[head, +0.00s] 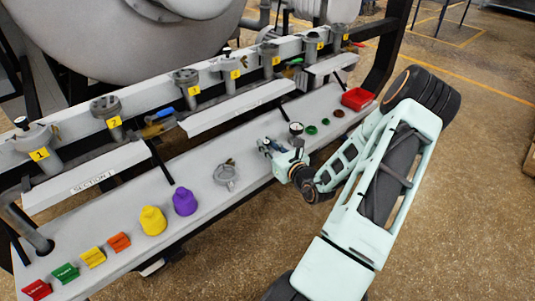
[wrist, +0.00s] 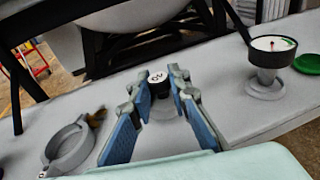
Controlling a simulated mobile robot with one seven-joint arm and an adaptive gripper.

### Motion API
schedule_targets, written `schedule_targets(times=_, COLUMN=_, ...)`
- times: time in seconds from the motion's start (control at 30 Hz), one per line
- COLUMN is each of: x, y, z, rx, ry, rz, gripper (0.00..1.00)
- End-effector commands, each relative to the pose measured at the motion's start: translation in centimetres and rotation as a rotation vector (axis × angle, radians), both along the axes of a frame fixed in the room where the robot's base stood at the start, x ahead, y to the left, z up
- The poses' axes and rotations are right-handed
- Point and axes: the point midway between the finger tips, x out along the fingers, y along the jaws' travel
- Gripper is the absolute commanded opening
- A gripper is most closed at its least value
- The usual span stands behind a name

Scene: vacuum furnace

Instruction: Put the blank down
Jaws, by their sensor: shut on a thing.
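The blank (wrist: 158,79), a small dark-sided piece with a pale, marked top, is between the fingertips of my gripper (wrist: 157,84) in the wrist view. The blue-padded fingers are shut on it from both sides. In the head view my gripper (head: 269,147) is low over the front shelf of the bench, left of the gauge, and the blank is too small to make out. A grey part shows under the blank between the fingers. I cannot tell whether the blank touches the shelf (head: 206,205).
A ring clamp (head: 226,174) lies left of my gripper; it also shows in the wrist view (wrist: 68,148). A dial gauge (head: 296,128) stands close on the right, with green caps and a red bin (head: 357,98) beyond. Purple (head: 184,201) and yellow (head: 153,220) caps stand further left. Numbered ports line the back.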

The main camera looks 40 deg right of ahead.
Motion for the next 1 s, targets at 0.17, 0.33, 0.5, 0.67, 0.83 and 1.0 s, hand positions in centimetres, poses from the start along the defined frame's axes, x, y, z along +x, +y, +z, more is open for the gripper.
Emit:
schedule_targets(times=0.17, x=0.1, y=-0.6, z=-2.7, rx=0.003, ry=0.000, rz=-0.002, gripper=0.00)
schedule_targets(times=0.33, x=0.2, y=-0.6, z=-3.8, rx=0.000, ry=-0.001, rz=-0.002, gripper=0.00)
schedule_targets(times=0.5, x=0.2, y=-0.5, z=-3.7, rx=-0.001, ry=-0.001, rz=-0.001, gripper=0.00)
schedule_targets(times=0.67, x=0.2, y=-0.5, z=-4.2, rx=0.000, ry=0.000, rz=-0.001, gripper=0.00)
schedule_targets(times=0.83, x=0.1, y=-0.5, z=-4.0, rx=0.000, ry=0.000, rz=-0.002, gripper=0.34)
schedule_targets(times=1.0, x=0.1, y=-0.5, z=-4.0, rx=0.000, ry=0.000, rz=-0.001, gripper=0.34)
